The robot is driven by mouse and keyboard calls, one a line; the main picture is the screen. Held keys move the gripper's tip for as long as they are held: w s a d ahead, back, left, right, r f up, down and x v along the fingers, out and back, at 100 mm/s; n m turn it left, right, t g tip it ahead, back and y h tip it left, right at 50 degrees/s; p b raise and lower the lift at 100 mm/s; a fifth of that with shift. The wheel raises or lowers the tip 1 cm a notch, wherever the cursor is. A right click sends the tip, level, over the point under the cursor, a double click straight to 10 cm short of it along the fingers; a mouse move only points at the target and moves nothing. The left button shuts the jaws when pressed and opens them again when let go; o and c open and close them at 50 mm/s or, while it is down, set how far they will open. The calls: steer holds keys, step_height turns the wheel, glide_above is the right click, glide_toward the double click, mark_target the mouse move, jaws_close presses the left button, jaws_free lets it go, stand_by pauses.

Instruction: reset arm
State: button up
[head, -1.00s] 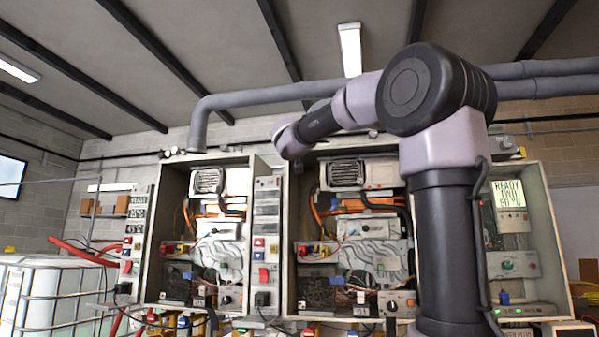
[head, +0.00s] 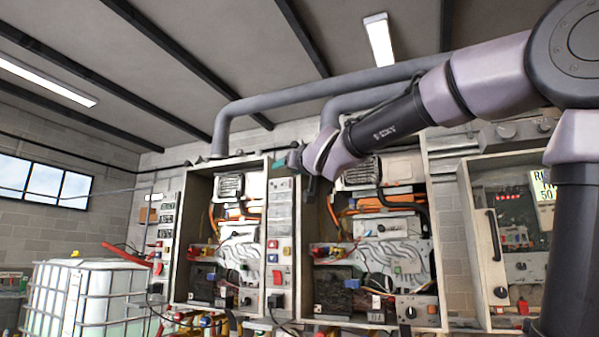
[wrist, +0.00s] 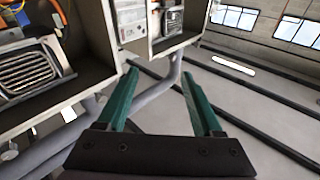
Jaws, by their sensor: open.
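My gripper (wrist: 160,90) shows in the wrist view with its two green fingers spread wide and nothing between them. In the head view my gripper (head: 294,158) is small and partly hidden by my wrist, in front of the top of the wall between the two open heater cabinets. The left heater cabinet (head: 180,235) and the middle heater cabinet (head: 440,240) stand open with wiring and parts inside. No held object is visible.
Large grey pipes (head: 300,93) run above the cabinets. A control cabinet (head: 508,235) stands at the right, partly behind my arm. A caged white tank (head: 85,295) stands at the lower left. The space under the ceiling is open.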

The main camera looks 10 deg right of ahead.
steer(key=shift+s+f, duration=0.4)
steer(key=shift+f, duration=0.05)
steer(key=shift+f, duration=0.1)
steer(key=s+d+f+m+g, duration=0.1)
steer(key=s+d+f+g, duration=0.2)
steer(key=s+f, duration=0.3)
steer(key=s+d+f+m+g+h, duration=0.1)
steer(key=s+d+f+g, duration=0.3)
steer(key=f, duration=1.2)
steer(key=s+d+f+m+g, duration=0.3)
steer(key=s+f+g, duration=0.2)
steer(key=s+f, duration=0.3)
step_height(320, 180, down, 3)
steer(key=shift+s+d+f+h, duration=0.1)
steer(key=shift+s+d+h, duration=0.1)
steer(key=shift+h, duration=0.2)
